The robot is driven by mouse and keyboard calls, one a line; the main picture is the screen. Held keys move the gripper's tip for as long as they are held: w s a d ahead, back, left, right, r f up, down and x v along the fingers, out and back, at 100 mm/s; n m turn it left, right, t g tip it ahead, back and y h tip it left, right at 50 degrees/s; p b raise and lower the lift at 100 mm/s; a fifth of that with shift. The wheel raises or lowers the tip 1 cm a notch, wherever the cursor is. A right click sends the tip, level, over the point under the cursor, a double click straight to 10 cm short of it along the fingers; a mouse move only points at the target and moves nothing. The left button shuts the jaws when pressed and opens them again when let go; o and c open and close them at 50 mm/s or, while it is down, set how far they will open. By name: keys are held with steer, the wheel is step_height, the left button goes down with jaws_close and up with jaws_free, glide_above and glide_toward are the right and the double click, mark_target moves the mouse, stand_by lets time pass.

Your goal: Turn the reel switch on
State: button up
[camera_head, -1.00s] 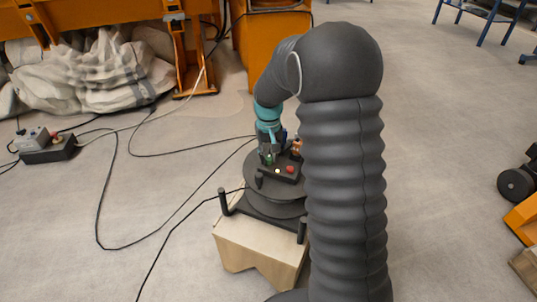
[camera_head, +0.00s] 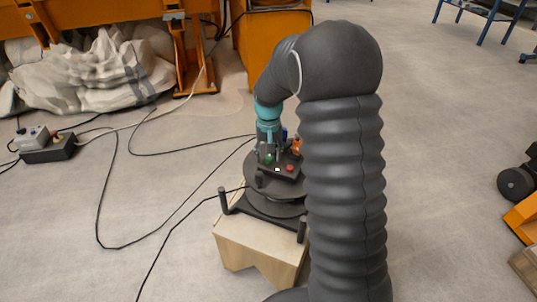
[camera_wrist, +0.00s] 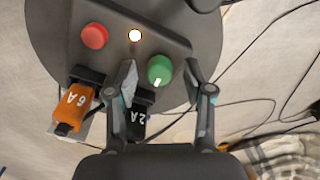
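The reel (camera_head: 258,188) is a dark round drum on a wooden block. Its panel carries a green knob (camera_wrist: 160,70) with a white mark near its lower edge, a red button (camera_wrist: 95,36) and a small lamp (camera_wrist: 135,35) that looks bright white. In the wrist view my gripper (camera_wrist: 161,70) is open, one finger on each side of the green knob, with a visible gap on both sides. The green knob also shows small in the head view (camera_head: 269,159). My arm hides part of the reel there.
An orange plug marked 6A (camera_wrist: 75,101) and a black plug marked 2A (camera_wrist: 139,120) sit beside my left finger. Black cables (camera_head: 185,207) run over the floor to the left. A power box (camera_head: 48,149) lies farther left.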

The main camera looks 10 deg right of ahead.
mark_target(269, 156)
step_height(269, 156, up, 12)
stand_by(0.8)
steer(key=s+r+t, duration=0.2)
steer(key=s+r, duration=0.1)
steer(key=s, duration=1.2)
steer(key=s+r+n+t, duration=0.1)
steer(key=s+r+t, duration=0.2)
steer(key=s, duration=1.2)
steer(key=shift+a+r+n+t, duration=0.15)
steer(key=shift+a+n+t, duration=0.15)
steer(key=shift+a, duration=0.05)
steer(key=shift+s, duration=0.1)
